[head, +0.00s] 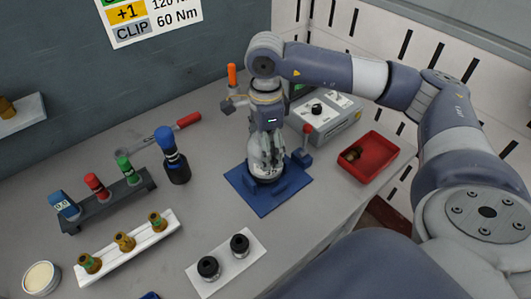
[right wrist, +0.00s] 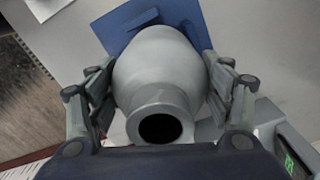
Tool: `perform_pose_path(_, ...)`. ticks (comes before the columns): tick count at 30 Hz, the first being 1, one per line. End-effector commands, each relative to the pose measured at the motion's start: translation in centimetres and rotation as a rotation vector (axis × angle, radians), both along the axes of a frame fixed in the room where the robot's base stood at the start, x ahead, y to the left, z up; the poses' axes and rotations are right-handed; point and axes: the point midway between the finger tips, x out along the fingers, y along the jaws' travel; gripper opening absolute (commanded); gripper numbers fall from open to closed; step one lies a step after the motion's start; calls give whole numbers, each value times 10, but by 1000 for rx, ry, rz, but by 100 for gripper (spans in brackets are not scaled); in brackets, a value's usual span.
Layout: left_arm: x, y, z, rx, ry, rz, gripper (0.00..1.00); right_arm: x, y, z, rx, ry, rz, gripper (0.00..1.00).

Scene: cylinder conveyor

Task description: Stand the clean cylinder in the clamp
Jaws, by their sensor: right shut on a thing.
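A smooth grey bottle-shaped cylinder (right wrist: 160,65) is between the fingers of my right gripper (head: 266,158). Its narrow neck and dark open mouth face the wrist camera. In the head view it is upright and mostly covered by the fingers. The right gripper is shut on it, with a finger on each side. The blue clamp (head: 245,184) has a flat square base and raised blue blocks; a blue part shows in the wrist view (right wrist: 122,22). The cylinder is over the middle of the clamp. I cannot tell whether its bottom touches the base. My left gripper is out of view.
A red tray (head: 383,168) with a brownish piece stands to the right. A grey box (head: 340,123) and a red-knobbed lever (head: 307,130) are close behind the gripper. A blue-topped tool (head: 172,155) and a dark rack (head: 110,203) stand left. Front-centre holds a white plate (head: 222,265).

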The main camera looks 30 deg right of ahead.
Motion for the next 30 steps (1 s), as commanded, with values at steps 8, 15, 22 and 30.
perform_pose_path(8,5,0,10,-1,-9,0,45,0,0,-29,0,-1,1,16)
perform_pose_path(15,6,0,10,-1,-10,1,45,1,0,-32,1,-3,2,16)
perform_pose_path(22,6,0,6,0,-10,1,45,-1,0,-36,0,1,2,82)
perform_pose_path(30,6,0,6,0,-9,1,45,-1,0,-36,0,1,2,93)
